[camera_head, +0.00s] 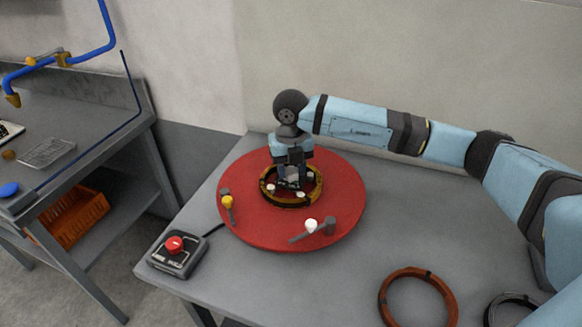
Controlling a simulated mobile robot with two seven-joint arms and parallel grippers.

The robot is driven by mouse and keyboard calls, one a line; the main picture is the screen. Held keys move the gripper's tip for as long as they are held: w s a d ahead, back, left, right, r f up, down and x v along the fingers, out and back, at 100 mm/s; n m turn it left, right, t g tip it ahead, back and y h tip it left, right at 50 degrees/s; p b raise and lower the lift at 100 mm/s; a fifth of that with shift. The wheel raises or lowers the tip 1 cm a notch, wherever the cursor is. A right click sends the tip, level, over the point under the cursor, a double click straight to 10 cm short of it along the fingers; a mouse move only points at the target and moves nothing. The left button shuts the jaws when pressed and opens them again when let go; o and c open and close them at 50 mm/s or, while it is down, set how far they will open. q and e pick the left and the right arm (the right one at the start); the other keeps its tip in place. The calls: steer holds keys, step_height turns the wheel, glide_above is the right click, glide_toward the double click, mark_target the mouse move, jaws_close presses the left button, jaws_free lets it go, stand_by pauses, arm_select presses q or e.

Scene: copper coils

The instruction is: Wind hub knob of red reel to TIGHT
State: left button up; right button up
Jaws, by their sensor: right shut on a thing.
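The red reel (262,228) is a round red disc lying flat on the grey table. A copper-brown coil ring (284,205) sits around its middle. My right gripper (292,186) points down inside that ring from above. It is shut on the hub knob at the reel's centre. The knob is mostly hidden by the fingers, and I cannot read a TIGHT mark or the knob's setting. My left gripper is not in view.
The reel carries a yellow-topped post (227,202) at left and a white-knobbed lever (311,225) in front. A control box with a red button (175,244) stands front left. A loose copper coil (418,270) lies front right. A workbench with an orange crate (85,220) stands left.

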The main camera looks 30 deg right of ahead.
mark_target(291, 170)
steer(key=shift+r+m, duration=0.1)
steer(key=shift+m, duration=1.8)
steer(key=o, duration=0.9)
step_height(291, 170, up, 14)
steer(key=shift+f, duration=0.15)
